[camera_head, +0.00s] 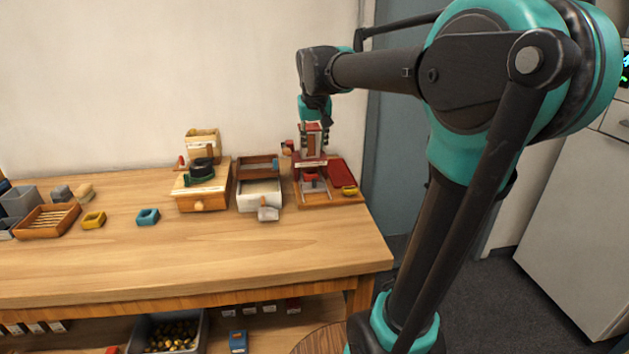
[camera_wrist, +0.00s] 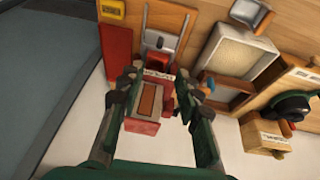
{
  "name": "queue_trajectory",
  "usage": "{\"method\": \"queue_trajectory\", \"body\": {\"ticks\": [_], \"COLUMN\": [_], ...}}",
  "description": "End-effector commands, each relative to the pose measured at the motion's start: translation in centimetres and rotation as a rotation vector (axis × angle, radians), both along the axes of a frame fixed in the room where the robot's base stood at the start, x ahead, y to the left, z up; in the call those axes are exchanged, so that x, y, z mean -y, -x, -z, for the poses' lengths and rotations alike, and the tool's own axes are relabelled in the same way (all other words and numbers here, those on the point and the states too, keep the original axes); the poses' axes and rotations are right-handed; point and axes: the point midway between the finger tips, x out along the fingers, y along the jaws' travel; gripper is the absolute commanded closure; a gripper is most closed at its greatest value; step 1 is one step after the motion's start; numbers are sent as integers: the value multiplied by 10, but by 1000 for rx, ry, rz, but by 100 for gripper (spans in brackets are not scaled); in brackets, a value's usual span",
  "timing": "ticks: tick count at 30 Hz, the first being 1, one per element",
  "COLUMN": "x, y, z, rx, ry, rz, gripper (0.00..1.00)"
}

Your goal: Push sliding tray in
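A red and wood press-like station stands at the right end of the table, with a wooden base (camera_head: 330,198). A grey sliding piece (camera_wrist: 158,41) lies on this base between rails, with a red block (camera_wrist: 160,60) behind it. I cannot tell for certain whether this piece is the sliding tray. My gripper (camera_head: 315,128) is above the back of the station, pointing down. In the wrist view its fingers (camera_wrist: 157,92) are spread, with a red box with a wooden panel (camera_wrist: 147,106) beneath and between them. A gap shows at the right finger; contact on the left is unclear.
Left of the station is a wooden box with a white open tray (camera_head: 258,194) and a grey scoop-like piece (camera_head: 268,212) at its front. The table's front (camera_head: 230,250) is clear. A wall is close behind.

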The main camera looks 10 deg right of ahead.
Motion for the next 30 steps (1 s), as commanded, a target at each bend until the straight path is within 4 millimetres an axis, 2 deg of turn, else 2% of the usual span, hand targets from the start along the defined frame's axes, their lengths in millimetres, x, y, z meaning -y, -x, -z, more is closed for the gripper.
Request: {"method": "queue_trajectory", "body": {"ticks": [4, 11, 30], "x": [0, 0, 7], "y": [4, -1, -48], "z": [-2, 10, 123], "rx": [34, 41, 40], "ry": [-44, -55, -55], "rz": [117, 147, 145], "gripper": [66, 66, 66]}}
